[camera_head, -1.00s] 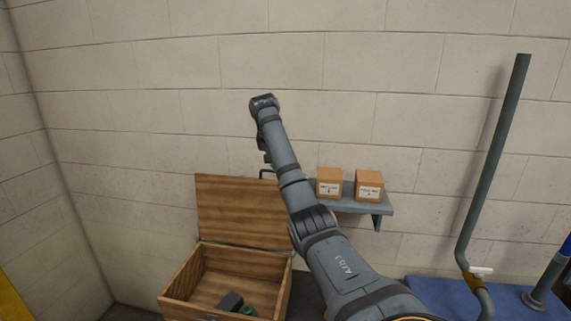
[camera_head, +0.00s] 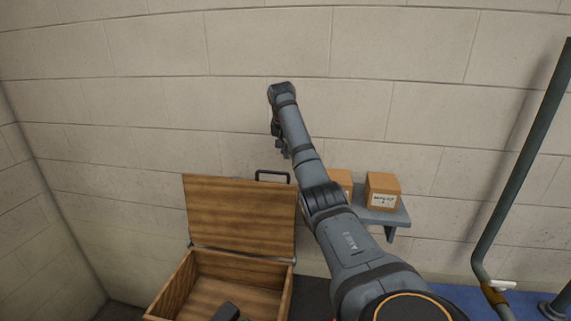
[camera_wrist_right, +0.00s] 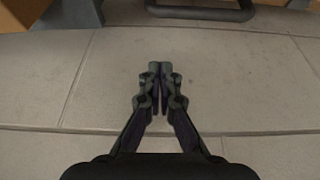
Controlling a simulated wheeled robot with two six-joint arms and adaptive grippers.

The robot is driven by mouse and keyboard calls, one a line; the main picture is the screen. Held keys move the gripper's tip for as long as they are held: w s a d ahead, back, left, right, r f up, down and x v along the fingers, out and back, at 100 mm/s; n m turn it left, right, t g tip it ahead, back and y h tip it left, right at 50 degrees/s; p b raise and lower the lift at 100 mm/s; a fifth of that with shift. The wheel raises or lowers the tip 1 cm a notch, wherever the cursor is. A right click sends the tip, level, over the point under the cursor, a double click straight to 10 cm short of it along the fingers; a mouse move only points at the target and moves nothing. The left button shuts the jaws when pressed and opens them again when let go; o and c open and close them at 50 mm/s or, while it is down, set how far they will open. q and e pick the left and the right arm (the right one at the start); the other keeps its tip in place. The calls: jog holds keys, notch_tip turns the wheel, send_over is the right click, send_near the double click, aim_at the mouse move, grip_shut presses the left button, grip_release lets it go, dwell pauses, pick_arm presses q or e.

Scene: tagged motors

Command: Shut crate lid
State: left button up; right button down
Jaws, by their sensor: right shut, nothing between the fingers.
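The wooden crate (camera_head: 170,296) stands at the lower middle of the head view. Its lid (camera_head: 238,214) is open and stands upright at the back, with a dark handle (camera_head: 272,174) on its top edge. The handle also shows at the top of the right wrist view (camera_wrist_right: 200,12). My right gripper (camera_head: 284,152) is above the lid, near the wall and apart from the handle. In the right wrist view its fingers (camera_wrist_right: 160,68) are together and empty. My left gripper is not in view.
A dark object (camera_head: 226,312) lies inside the crate. A grey wall shelf (camera_head: 385,215) to the right holds small cardboard boxes (camera_head: 382,190), one partly hidden by my arm. A grey pipe (camera_head: 522,160) stands at the far right. The block wall (camera_head: 120,120) is close behind.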

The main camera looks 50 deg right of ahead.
jog(key=x, duration=0.2)
jog(key=p+x, duration=0.1)
jog(key=x, duration=0.1)
jog(key=shift+w+d, duration=0.1)
jog(key=shift+d, duration=0.15)
jog(key=shift+s+a+f, duration=0.1)
jog(key=shift+s+a, duration=0.15)
jog(key=shift+a, duration=0.2)
jog(key=shift+s+a, duration=0.3)
jog(key=shift+a, duration=0.2)
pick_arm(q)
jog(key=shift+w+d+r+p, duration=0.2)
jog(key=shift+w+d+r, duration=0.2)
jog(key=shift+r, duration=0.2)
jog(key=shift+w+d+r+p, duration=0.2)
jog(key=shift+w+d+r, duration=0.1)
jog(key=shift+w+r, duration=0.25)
pick_arm(e)
jog(key=shift+s+a, duration=0.2)
jog(key=shift+a, duration=0.3)
jog(key=shift+s+a, duration=0.25)
jog(key=shift+a, duration=0.25)
